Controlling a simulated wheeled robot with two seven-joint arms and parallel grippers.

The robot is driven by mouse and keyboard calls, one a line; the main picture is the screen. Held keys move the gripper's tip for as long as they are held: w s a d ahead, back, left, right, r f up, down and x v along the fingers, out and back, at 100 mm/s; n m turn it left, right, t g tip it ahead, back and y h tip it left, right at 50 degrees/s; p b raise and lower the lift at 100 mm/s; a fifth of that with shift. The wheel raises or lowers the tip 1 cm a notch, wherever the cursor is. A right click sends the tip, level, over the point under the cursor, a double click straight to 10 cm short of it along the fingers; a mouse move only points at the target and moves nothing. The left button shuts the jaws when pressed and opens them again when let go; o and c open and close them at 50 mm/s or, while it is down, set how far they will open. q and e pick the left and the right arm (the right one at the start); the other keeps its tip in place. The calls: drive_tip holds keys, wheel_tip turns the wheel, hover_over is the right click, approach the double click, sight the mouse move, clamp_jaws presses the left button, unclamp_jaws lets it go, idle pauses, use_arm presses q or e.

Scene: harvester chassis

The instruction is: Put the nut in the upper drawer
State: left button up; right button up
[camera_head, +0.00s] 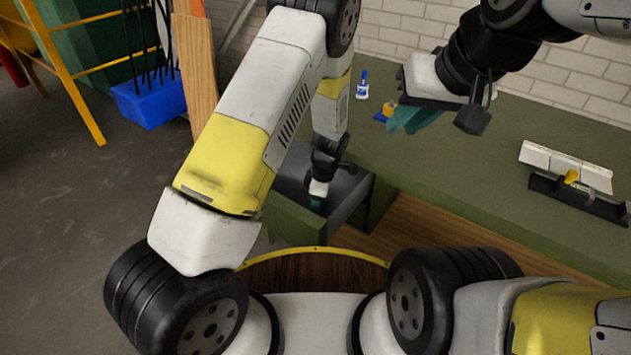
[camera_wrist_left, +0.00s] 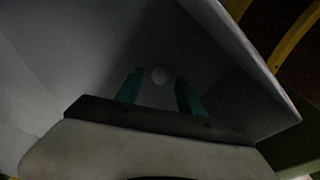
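The upper drawer (camera_head: 293,221) of the green bench is pulled open. My left gripper (camera_head: 318,203) reaches down into it, and the arm hides part of the drawer. In the left wrist view its two teal fingers (camera_wrist_left: 160,92) stand apart between the grey drawer walls (camera_wrist_left: 235,65).
The green bench top (camera_head: 470,165) carries a blue and white bottle (camera_head: 362,85), a small yellow and blue item (camera_head: 385,111) by my right gripper, and a white and black tool with a yellow knob (camera_head: 570,180). A blue bin (camera_head: 150,100) is at the left.

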use_arm(q)
wheel_tip(320, 180, up, 20)
drive_tip(key=s+a+m+h, duration=0.1)
drive_tip(key=m+h, duration=0.1)
drive_tip(key=s+a+r+m+t+h, duration=0.1)
drive_tip(key=s+a+r+m+t, duration=0.2)
drive_tip(key=s+a+r+m, duration=0.3)
drive_tip(key=s+a+r+m+t+h, duration=0.1)
drive_tip(key=s+a+r+m+t, duration=0.1)
drive_tip(key=s+a+r+m, duration=0.5)
drive_tip(key=s+r+m, duration=0.1)
drive_tip(key=s+r, duration=0.4)
drive_tip(key=r, duration=0.3)
drive_tip(key=shift+s+t, duration=0.25)
drive_tip(key=shift+t, duration=0.15)
drive_tip(key=shift+a, duration=0.1)
drive_tip(key=shift+m, duration=0.3)
